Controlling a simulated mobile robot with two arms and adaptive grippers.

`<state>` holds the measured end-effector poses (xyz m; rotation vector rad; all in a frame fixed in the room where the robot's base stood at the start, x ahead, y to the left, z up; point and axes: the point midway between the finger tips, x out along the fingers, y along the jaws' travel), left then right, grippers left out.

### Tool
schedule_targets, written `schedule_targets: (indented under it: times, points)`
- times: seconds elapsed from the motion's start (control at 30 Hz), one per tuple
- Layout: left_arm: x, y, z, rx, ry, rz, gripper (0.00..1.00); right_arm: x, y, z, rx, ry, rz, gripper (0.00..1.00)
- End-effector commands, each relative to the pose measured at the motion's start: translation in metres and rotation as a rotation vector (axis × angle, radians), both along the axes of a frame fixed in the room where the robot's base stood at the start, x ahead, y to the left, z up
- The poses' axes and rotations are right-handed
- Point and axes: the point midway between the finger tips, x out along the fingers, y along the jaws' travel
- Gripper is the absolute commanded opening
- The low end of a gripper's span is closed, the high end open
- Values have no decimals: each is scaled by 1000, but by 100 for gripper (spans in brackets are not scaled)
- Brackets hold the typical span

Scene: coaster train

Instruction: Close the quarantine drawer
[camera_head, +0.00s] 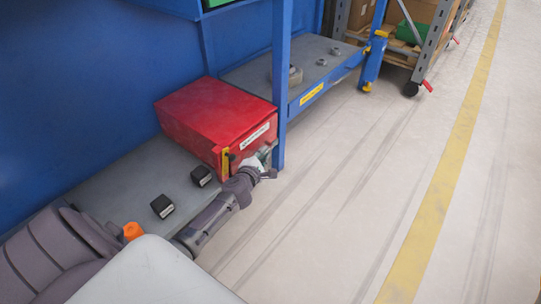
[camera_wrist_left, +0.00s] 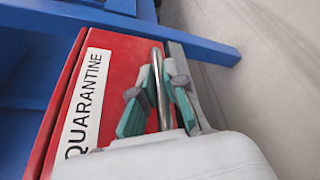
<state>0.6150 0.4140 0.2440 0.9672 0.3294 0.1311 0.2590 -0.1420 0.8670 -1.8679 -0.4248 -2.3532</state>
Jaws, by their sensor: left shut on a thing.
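The red quarantine drawer box (camera_head: 215,112) sits on the grey bench shelf in the head view. Its front carries a white label, which reads QUARANTINE in the left wrist view (camera_wrist_left: 84,105). A narrow seam shows between the red front and the red body behind it. A metal bar handle (camera_wrist_left: 158,90) stands on the drawer front. My left gripper (camera_head: 262,158) is at the drawer front. In the wrist view its teal-padded fingers (camera_wrist_left: 158,105) are on both sides of the handle, shut on it. My right gripper is not in view.
A blue post (camera_head: 281,80) stands right beside the drawer front. Two small black blocks (camera_head: 162,206) lie on the grey shelf (camera_head: 130,190). A wheeled rack (camera_head: 420,50) stands at the back right. The floor (camera_head: 350,170) to the right is clear.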

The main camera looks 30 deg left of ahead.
Motion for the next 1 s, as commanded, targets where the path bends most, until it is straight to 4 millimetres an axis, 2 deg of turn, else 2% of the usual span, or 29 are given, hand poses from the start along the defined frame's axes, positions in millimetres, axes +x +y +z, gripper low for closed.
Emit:
schedule_targets:
  times: [0.07, 0.33, 0.37, 0.4, 0.77, 0.87, 1.0]
  points:
    - [0, 7, 1, -1, 3, 2, 0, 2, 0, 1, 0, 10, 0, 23]
    - [0, 9, 0, 0, 2, 5, 0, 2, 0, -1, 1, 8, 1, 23]
    - [0, 10, 0, 0, 2, 5, 17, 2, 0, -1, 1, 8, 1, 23]
    - [0, 10, 0, 0, 1, 5, 23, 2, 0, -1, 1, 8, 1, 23]
    - [-3, 8, 0, 0, 2, 3, 23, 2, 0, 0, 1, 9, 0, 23]
    - [-13, 6, 2, 3, 3, 3, 23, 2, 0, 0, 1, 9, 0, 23]
    - [-38, -2, 7, 3, 5, -1, 23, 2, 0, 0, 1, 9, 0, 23]
